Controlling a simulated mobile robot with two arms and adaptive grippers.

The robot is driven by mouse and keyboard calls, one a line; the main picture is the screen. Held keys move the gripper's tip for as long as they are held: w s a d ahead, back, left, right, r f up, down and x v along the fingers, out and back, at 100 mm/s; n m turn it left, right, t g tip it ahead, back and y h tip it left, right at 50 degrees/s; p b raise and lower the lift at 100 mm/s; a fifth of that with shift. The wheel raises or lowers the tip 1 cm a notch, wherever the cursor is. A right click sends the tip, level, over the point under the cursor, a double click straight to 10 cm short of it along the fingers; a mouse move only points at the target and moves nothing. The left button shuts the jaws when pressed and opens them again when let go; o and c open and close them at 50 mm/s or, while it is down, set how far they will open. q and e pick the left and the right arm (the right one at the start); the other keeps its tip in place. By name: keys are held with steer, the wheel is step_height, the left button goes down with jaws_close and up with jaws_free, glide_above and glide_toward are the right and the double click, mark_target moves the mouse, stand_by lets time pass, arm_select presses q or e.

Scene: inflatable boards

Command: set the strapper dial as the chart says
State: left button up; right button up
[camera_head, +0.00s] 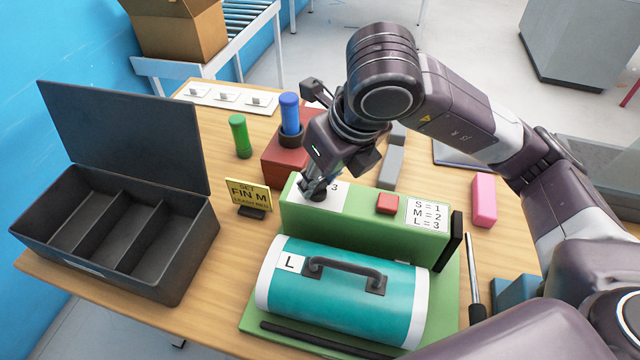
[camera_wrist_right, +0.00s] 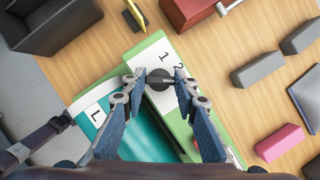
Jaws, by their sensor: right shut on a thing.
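The strapper (camera_head: 365,232) is a green block with a red button (camera_head: 388,204) and a white chart (camera_head: 428,215) reading S = 1, M = 2, L = 3. Its dial, a dark round knob (camera_wrist_right: 158,79), sits on a white plate; 1 and 2 show beside it in the wrist view, and a 3 in the head view. My right gripper (camera_head: 318,192) points down at the dial, its fingertips closed around the knob. The pointer's setting cannot be read clearly. A teal rolled board (camera_head: 342,297) labelled L (camera_head: 290,263) lies in front of the strapper. My left gripper is out of view.
An open black compartment box (camera_head: 190,262) stands at left. Behind are a green cylinder (camera_head: 240,136), a blue-handled tool (camera_head: 289,113) on a red block, and grey blocks. A pink block (camera_head: 484,200) stands at right.

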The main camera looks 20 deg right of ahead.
steer(key=shift+m+h+b, duration=0.3)
steer(key=shift+m+b, duration=0.15)
steer(key=shift+m, duration=0.45)
steer(key=shift+w+r, duration=0.1)
steer(key=o, duration=1.2)
steer(key=shift+c, duration=0.2)
steer(key=v, duration=1.2)
